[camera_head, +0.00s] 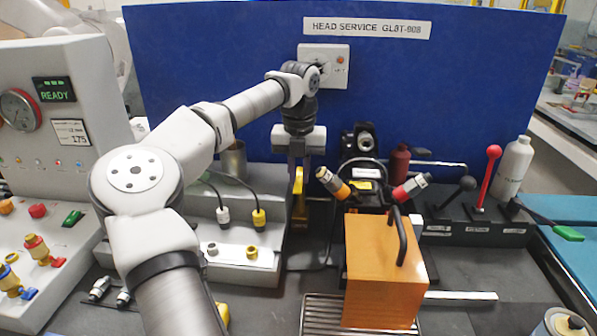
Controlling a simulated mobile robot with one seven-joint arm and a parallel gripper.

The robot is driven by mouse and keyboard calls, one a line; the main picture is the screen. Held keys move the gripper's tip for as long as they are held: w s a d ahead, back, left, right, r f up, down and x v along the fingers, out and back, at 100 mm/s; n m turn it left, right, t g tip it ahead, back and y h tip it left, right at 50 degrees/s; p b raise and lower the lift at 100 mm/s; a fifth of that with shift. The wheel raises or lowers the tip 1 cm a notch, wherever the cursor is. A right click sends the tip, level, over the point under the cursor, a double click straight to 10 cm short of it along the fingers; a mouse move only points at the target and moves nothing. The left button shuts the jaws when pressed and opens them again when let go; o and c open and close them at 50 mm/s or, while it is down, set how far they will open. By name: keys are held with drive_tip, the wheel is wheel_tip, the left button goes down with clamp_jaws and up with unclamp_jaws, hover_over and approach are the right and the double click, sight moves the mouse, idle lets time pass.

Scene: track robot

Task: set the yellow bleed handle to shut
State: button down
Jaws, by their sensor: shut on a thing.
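My gripper (299,177) points down from the arm at the middle of the view, in front of the blue panel. Its fingers are shut on a narrow upright yellow part (299,207), which I take to be the yellow bleed handle. The upper end of this handle is between the fingertips, and its lower part shows below them, beside the grey stepped block. The handle looks about upright. Its pivot and any shut or open marking are hidden or too small to read.
An orange box (378,270) with a black handle stands on a rack at front right. Just behind it are a yellow-orange and a red-tipped connector. Black, red (487,175) and green-tipped levers stand farther right. A grey control console (50,130) is at left.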

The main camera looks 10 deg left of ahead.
sight(299, 180)
drive_tip(key=c, duration=1.3)
unclamp_jaws()
drive_tip(key=shift+c, duration=0.2)
wheel_tip(299, 180, up, 14)
drive_tip(key=shift+b, duration=0.45)
drive_tip(key=shift+f, duration=0.15)
